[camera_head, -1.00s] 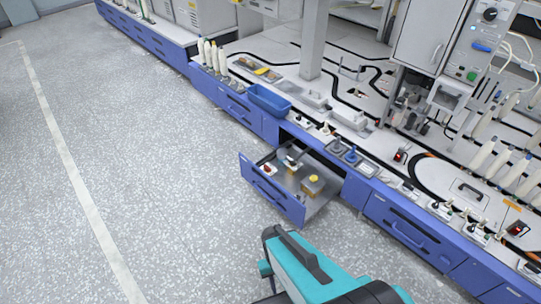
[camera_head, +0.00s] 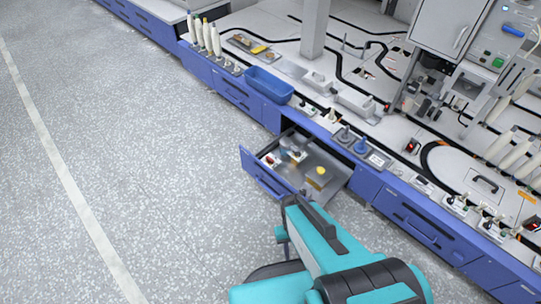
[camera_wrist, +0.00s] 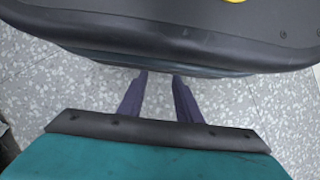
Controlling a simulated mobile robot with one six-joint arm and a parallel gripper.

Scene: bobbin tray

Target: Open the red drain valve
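A small red part (camera_head: 270,160), which may be the red drain valve, is in the left side of an open blue drawer (camera_head: 266,184). It is too small to tell its position or shape. A yellow-topped part (camera_head: 320,170) is farther right in the same drawer. In the head view my teal arm reaches up from the bottom, its end near the drawer's front right corner. In the wrist view my gripper (camera_wrist: 159,77) shows two dark fingers, apart, with speckled floor between them and nothing held. No valve shows in the wrist view.
Blue cabinets (camera_head: 408,222) run diagonally under a grey worktop. A blue bin (camera_head: 268,84), white bobbins (camera_head: 206,38) and small devices crowd the worktop's edge. The floor (camera_head: 130,150) to the left is clear.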

